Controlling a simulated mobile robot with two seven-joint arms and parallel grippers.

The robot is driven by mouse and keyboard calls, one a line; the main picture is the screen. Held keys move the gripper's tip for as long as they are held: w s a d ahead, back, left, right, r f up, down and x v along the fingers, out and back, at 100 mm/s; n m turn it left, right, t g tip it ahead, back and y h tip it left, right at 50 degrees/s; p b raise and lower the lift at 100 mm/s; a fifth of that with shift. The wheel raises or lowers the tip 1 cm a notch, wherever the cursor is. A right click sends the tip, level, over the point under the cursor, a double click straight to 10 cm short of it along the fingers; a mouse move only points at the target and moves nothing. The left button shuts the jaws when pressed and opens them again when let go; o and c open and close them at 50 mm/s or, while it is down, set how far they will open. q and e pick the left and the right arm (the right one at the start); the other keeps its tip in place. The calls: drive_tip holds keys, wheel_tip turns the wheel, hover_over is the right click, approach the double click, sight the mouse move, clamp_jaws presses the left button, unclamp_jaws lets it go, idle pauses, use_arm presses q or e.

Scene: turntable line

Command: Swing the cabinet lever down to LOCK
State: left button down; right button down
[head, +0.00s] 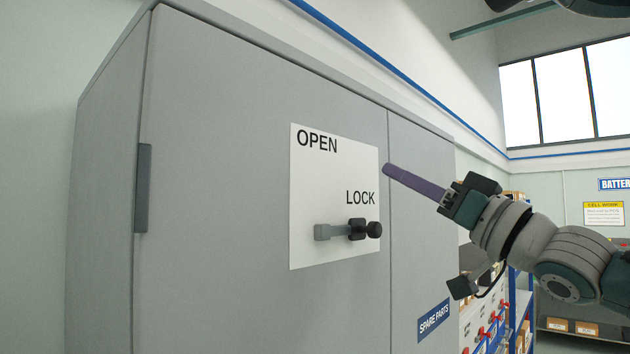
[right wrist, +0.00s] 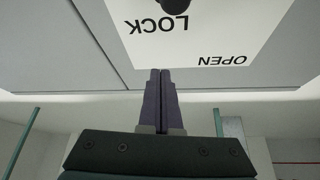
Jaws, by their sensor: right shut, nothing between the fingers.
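The cabinet lever (head: 338,231) is a short grey bar on a white panel (head: 308,190) on the grey cabinet. The word OPEN is higher up, at the panel's top left. In the right wrist view the dark knob (right wrist: 176,4) is cut by the top edge. My right gripper (head: 388,170) has long purple fingers, shut and empty. Its tips are above and right of the knob, apart from the lever; they also show in the right wrist view (right wrist: 160,72). My left gripper is not in view.
The cabinet door (head: 220,130) is flat, with a dark handle strip (head: 142,188) on its left. A shelf with boxes (head: 515,310) and red-tipped fittings stands to the right, partly behind my right arm. Space in front of the panel looks clear.

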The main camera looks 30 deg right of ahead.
drive_tip(key=a+b+v, duration=0.2)
drive_tip(key=b+v, duration=0.4)
drive_tip(key=v, duration=0.3)
drive_tip(key=shift+s+d+f+b, duration=0.15)
drive_tip(key=shift+s+d+b, duration=0.3)
drive_tip(key=shift+s, duration=0.2)
drive_tip(key=s+a+f+m+g+h+p, duration=0.1)
drive_tip(key=a+f+g+h+p, duration=0.25)
drive_tip(key=f, duration=0.65)
drive_tip(key=s+f+m+g+h+p, duration=0.15)
drive_tip(key=f+g+h, duration=0.35)
drive_tip(key=f, duration=0.6)
drive_tip(key=s+a+f+n+g+y+p, duration=0.1)
drive_tip(key=s+a+f+g, duration=0.3)
drive_tip(key=s, duration=0.4)
drive_tip(key=s+a+f+n+g+y+p, duration=0.2)
drive_tip(key=s+a+f+n+g+p, duration=0.1)
drive_tip(key=s+a+g, duration=0.3)
drive_tip(key=s+a+f, duration=0.1)
drive_tip(key=s+a, duration=0.1)
drive_tip(key=shift+s+a+f+g, duration=0.2)
drive_tip(key=shift+s+a+g, duration=0.15)
drive_tip(key=shift+a, duration=0.05)
